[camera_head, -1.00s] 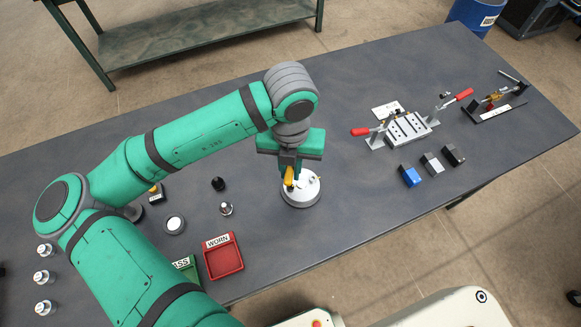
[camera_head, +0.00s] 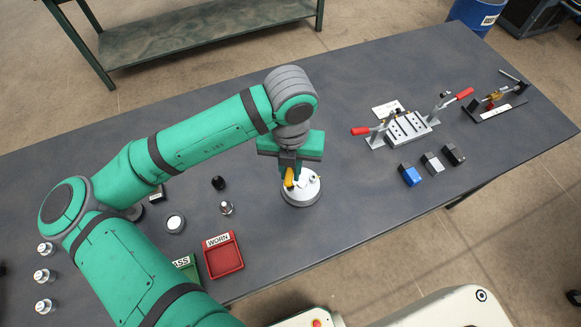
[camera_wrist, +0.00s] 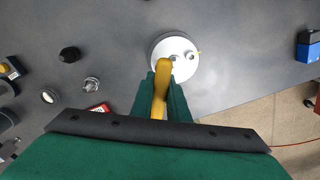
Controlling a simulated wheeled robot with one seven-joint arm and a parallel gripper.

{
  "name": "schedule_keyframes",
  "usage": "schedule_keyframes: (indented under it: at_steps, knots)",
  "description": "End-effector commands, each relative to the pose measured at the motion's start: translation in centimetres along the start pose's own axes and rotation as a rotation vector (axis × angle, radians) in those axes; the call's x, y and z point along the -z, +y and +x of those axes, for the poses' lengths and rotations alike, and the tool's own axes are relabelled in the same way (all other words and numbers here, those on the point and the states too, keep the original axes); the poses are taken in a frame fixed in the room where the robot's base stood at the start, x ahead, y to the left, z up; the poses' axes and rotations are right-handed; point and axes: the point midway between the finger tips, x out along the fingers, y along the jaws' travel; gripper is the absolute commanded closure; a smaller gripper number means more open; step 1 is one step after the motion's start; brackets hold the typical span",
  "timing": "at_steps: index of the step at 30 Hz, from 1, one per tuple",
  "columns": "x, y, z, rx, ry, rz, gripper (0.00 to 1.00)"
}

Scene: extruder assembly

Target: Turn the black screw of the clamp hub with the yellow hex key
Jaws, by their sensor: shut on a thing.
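The yellow hex key (camera_wrist: 161,88) is held in my gripper (camera_wrist: 162,95), with its handle between the two green fingers. In the head view the key (camera_head: 289,178) stands over the left part of a round white disc-shaped hub (camera_head: 306,190). The hub also shows in the wrist view (camera_wrist: 184,70), beneath the key, with small round features on its top. My gripper (camera_head: 290,174) is directly above the hub. The key's tip and the black screw are hidden, so I cannot tell whether the tip sits in the screw.
A red tray marked WORN (camera_head: 224,262) and a partly hidden green tray (camera_head: 186,265) lie to the left of the hub. A black knob (camera_head: 218,183) and a small metal part (camera_head: 226,208) stand nearby. A fixture with red-handled clamps (camera_head: 410,128) and several small blocks (camera_head: 432,163) are to the right.

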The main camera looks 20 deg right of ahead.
Motion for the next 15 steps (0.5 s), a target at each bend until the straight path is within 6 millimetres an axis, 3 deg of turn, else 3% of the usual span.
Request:
schedule_keyframes:
  at_steps: [15]
  knots:
    - [0.0, 0.0, 1.1, 0.001, 0.001, 0.0, 1.0]
